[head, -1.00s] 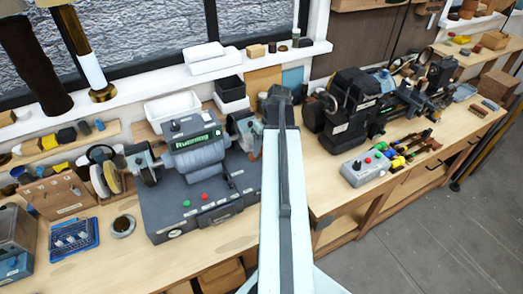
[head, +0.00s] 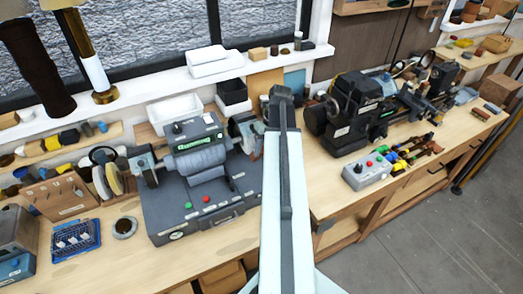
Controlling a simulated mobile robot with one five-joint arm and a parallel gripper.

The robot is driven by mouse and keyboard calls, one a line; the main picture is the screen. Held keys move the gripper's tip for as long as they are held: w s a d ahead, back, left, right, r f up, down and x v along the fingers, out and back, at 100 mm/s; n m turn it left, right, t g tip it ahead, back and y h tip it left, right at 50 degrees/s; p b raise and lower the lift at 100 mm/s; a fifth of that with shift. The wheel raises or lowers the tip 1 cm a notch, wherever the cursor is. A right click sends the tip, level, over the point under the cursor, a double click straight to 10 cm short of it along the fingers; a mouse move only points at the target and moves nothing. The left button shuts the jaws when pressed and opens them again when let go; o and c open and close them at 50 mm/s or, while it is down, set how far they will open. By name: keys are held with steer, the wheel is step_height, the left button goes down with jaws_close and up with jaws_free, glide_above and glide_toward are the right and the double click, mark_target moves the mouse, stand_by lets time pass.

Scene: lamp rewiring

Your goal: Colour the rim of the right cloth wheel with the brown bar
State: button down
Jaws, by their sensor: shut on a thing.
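The polishing machine (head: 190,222) stands on the bench at left centre, with a green lit label on its top box. Its left wheel housing (head: 143,160) shows at its left end. The right wheel housing (head: 240,128) is at its right end, close to the left side of my arm. The right cloth wheel's rim cannot be made out there; my arm covers part of that side. My arm reaches up the middle of the view, its dark end just right of the right housing. My gripper's jaws and the brown bar are hidden behind the arm.
A black lathe (head: 352,105) and a grey control box (head: 366,170) stand on the right bench. Coloured-handled tools lie beside the box. A blue tray (head: 75,240) and a round dish (head: 125,227) are at left. The bench front below the machine is clear.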

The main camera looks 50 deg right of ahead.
steer(key=shift+w+a, duration=0.15)
steer(key=shift+a, duration=0.15)
steer(key=shift+d, duration=0.1)
steer(key=shift+d, duration=0.2)
steer(key=shift+a, duration=0.1)
steer(key=shift+a, duration=0.15)
stand_by(0.4)
steer(key=shift+d, duration=0.25)
